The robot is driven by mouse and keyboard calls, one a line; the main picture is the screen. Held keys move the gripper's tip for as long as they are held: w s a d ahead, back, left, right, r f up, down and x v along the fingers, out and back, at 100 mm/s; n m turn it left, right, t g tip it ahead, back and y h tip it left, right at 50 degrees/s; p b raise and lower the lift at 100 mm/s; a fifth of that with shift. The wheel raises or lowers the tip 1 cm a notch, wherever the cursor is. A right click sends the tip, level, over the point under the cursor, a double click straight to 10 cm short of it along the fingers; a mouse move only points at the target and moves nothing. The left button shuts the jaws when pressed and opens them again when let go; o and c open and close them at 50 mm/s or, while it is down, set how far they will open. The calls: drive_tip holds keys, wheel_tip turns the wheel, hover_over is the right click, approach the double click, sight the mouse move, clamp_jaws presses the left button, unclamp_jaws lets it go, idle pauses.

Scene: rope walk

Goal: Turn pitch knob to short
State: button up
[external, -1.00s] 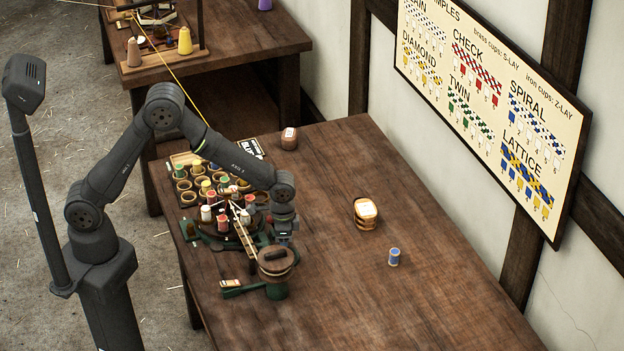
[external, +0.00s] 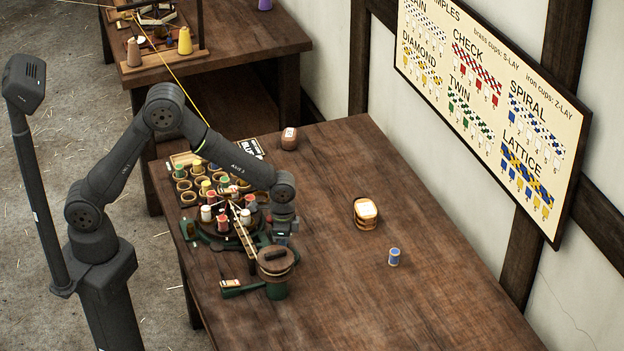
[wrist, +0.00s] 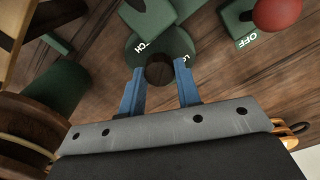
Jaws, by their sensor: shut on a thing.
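The dark round pitch knob (wrist: 160,72) sits on a round green plate (wrist: 143,47) in the wrist view. My gripper (wrist: 160,84) is shut on the knob, one blue finger on each side. In the external view my gripper (external: 283,240) is low beside the rope machine (external: 240,232), and the knob is hidden there. No label reading "short" is legible.
A red ball (wrist: 277,13) stands by a green plate marked "OFF" (wrist: 246,40). A wooden-topped drum (external: 275,260) is close in front of my gripper.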

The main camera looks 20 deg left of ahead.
drive_tip(key=m, duration=0.4)
drive_tip(key=shift+m, duration=1.5)
drive_tip(key=o, duration=1)
drive_tip(key=shift+c, duration=0.2)
drive_tip(key=shift+r, duration=0.1)
wheel_tip(320, 180, up, 17)
drive_tip(key=shift+r, duration=0.15)
